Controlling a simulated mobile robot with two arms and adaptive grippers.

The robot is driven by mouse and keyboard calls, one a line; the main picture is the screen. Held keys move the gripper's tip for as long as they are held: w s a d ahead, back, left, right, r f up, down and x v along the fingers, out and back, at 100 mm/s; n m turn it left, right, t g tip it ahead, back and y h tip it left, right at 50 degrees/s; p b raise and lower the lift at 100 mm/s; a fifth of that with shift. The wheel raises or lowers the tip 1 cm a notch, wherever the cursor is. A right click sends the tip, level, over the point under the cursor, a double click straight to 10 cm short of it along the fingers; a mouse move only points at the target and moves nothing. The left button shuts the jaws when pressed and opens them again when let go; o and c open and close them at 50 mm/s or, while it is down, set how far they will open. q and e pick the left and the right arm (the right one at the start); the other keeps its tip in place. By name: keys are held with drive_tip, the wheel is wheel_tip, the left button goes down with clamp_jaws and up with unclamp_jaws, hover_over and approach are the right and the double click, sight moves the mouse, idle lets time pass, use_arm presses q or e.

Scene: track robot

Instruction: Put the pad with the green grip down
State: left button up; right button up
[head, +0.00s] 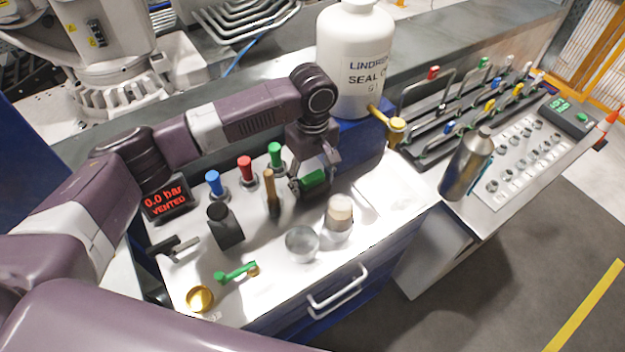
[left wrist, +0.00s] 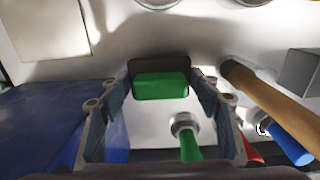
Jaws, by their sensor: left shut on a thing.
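The pad with the green grip (head: 314,177) is in my left gripper (head: 307,185), over the white bench top in front of the big white bottle. In the left wrist view the pad's green block with a dark backing (left wrist: 160,86) sits between the two fingers, which are shut on it. I cannot tell whether its underside touches the bench top. My right gripper is not in view.
Blue (head: 214,183), red (head: 245,170) and green (head: 275,154) handles and a brown wooden handle (head: 271,190) stand left of the gripper. A display (head: 165,200) reads 0.0 bar, vented.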

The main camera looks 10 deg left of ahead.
sight(313, 176)
use_arm(q)
drive_tip(key=shift+f, duration=0.7)
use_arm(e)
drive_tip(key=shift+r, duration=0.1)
use_arm(q)
drive_tip(key=o, duration=0.8)
drive_tip(key=shift+f, duration=0.1)
drive_tip(key=shift+o, duration=0.7)
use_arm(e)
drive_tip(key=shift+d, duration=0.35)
use_arm(q)
wheel_tip(313, 176, up, 12)
drive_tip(key=shift+f+b, duration=0.15)
drive_tip(key=shift+b, duration=0.95)
drive_tip(key=shift+r, duration=0.3)
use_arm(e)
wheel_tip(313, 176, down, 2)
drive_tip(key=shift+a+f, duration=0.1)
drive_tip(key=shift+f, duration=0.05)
